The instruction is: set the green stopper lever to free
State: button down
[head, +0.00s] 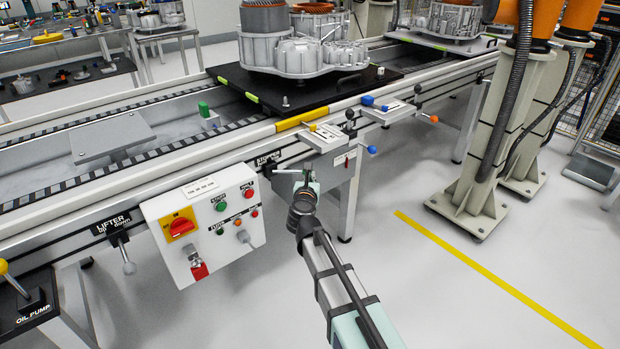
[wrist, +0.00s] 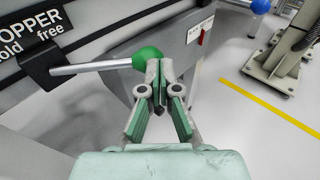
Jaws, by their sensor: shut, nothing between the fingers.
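The stopper lever is a silver rod (wrist: 100,66) with a green ball knob (wrist: 148,58). In the wrist view it runs rightward from a black pivot block (wrist: 52,65), under the label (wrist: 32,38) reading "hold" at left and "free" at right. The rod points to the right, on the "free" side. My gripper (wrist: 161,64) is shut and empty, its fingertips close against the right side of the knob; I cannot tell whether they touch. In the head view my gripper (head: 308,172) is in front of the rail by the stopper label (head: 267,159); the knob is not clear there.
A control box (head: 205,222) with buttons is left of my gripper. A small shelf (head: 325,138) and a blue-knobbed lever (head: 371,150) are right of it. The conveyor with a stator housing (head: 285,55) on a black pallet lies behind. The floor at the right front is clear.

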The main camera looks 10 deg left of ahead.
jog(key=s+d+r+p, duration=0.1)
jog(key=s+d+r, duration=0.1)
jog(key=s, duration=1.1)
jog(key=shift+s+d+p, duration=0.15)
jog(key=shift+d+p, duration=0.15)
jog(key=shift+d, duration=0.3)
jog(key=shift+r, duration=0.1)
